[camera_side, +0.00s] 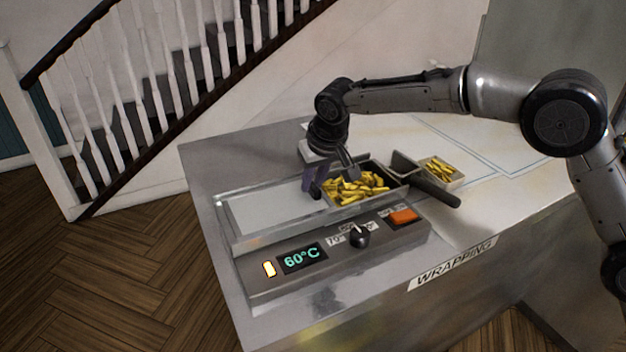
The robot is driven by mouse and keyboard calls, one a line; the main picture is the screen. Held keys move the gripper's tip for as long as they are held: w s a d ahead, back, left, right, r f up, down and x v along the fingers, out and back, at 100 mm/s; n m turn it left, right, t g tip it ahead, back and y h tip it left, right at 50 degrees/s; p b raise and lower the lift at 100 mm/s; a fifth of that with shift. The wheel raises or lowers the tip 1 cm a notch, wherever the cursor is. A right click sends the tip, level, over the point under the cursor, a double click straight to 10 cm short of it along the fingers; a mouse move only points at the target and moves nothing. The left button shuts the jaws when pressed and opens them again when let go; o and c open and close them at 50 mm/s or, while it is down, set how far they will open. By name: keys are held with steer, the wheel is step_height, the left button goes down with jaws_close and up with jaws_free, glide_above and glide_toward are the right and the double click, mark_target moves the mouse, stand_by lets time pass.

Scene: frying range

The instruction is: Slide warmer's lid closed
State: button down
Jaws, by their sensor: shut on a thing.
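The warmer (338,262) is a long metal unit on the counter, with a display reading 60°C. Its flat grey lid (268,212) covers the left part of the top. The right part is open and shows yellow fries (362,187) inside. My gripper (318,190) points down at the lid's right end, beside the fries. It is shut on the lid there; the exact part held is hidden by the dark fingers.
A black knob (359,237) and an orange switch (403,216) sit on the warmer's front. A scoop with a dark handle (433,187) lies at the warmer's right end, near a small tray of fries (457,184). The counter (490,215) is clear at right.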

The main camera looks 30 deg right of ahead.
steer(key=shift+r, duration=0.1)
steer(key=d, duration=1.8)
steer(key=c, duration=0.8)
jaws_free()
steer(key=shift+o, duration=0.2)
steer(key=v, duration=1.3)
steer(key=shift+s+r, duration=0.2)
steer(key=shift+r, duration=0.1)
steer(key=shift+r, duration=0.1)
